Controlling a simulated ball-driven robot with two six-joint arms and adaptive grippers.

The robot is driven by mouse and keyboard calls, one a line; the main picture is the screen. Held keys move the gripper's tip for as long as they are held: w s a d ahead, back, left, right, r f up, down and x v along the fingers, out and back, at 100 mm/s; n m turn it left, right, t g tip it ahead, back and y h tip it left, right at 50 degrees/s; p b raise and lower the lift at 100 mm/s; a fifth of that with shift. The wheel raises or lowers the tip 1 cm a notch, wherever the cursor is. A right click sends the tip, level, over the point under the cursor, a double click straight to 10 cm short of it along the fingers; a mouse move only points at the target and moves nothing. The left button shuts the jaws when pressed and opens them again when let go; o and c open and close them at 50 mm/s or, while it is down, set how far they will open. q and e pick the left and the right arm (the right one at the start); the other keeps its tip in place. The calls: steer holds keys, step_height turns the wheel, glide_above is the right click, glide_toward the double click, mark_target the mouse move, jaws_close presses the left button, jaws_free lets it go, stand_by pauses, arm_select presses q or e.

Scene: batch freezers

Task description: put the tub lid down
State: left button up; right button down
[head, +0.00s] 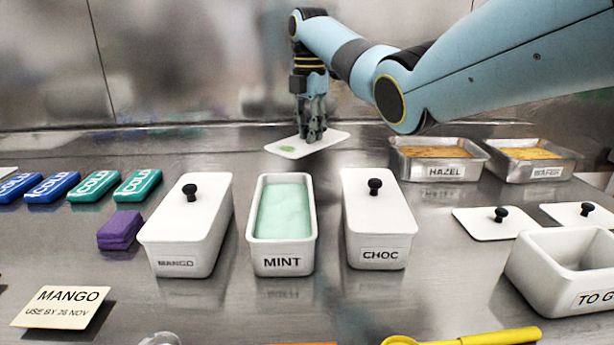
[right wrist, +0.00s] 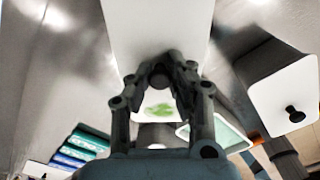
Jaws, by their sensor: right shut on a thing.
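The tub lid (head: 325,146) is a flat white plate with a green patch on its left part, behind the open MINT tub (head: 298,260). My right gripper (head: 312,136) points down and is shut on the lid's knob, which the fingers mostly hide. In the right wrist view the lid (right wrist: 160,25) lies beyond my right gripper's fingers (right wrist: 160,75), with the green patch between them. The lid is level, at or close to the counter; I cannot tell whether it touches. The MINT tub shows its pale green filling. My left gripper is not in view.
The lidded MANGO tub (head: 190,235) and CHOC tub (head: 378,225) flank the MINT tub. HAZEL (head: 440,172) and a second metal tray (head: 540,168) stand right. Cold packs (head: 95,186) and a purple block (head: 120,230) lie left. The counter left of the lid is clear.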

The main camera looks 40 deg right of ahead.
step_height(320, 180, down, 8)
steer(key=shift+f+b, duration=0.15)
steer(key=shift+b, duration=0.4)
steer(key=c, duration=1.2)
jaws_free()
steer(key=shift+f, duration=0.1)
steer(key=shift+c, duration=0.2)
step_height(320, 180, up, 12)
steer(key=shift+r+p, duration=0.15)
steer(key=shift+p, duration=0.65)
